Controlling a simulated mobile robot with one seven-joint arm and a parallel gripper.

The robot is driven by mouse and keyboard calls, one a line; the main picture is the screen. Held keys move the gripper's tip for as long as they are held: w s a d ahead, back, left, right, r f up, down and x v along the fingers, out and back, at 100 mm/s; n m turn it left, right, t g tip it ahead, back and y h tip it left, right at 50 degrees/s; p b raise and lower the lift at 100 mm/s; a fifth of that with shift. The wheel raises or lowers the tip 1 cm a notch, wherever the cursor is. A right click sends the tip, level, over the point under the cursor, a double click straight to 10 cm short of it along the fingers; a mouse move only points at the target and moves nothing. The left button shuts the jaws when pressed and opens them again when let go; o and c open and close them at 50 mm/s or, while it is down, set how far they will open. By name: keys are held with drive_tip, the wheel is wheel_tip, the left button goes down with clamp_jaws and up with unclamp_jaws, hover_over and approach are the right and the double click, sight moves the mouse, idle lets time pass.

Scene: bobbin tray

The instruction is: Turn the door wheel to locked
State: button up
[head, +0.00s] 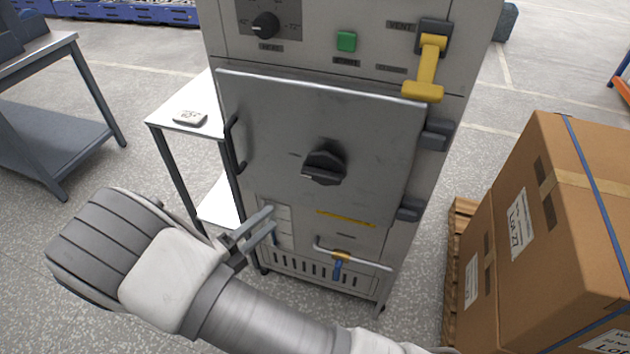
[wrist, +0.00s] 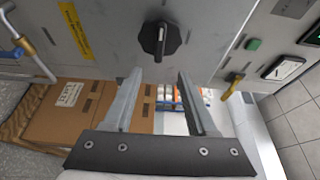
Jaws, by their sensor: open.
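The door wheel is a dark knob (head: 323,168) in the middle of the grey cabinet door (head: 375,130). In the wrist view the knob (wrist: 160,39) sits just beyond my fingertips, roughly centred between them, with a light mark on its raised grip. My gripper (head: 262,228) is open and empty, in front of the cabinet, below and left of the knob in the head view. Its two fingers (wrist: 158,80) are apart and do not touch the knob. Any lock markings on the door are too small to tell.
A door handle (head: 234,142) is on the door's left edge. A yellow vent lever (head: 429,70), a green button (head: 346,41) and a dial (head: 266,25) are above. A blue-handled valve pipe (head: 338,262) is below. Boxes (head: 540,215) stand right; a white side table (head: 178,128) stands left.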

sight(318, 179)
drive_tip(key=x, duration=1.6)
drive_tip(key=shift+w+d, duration=0.2)
drive_tip(key=shift+w, duration=0.05)
clamp_jaws()
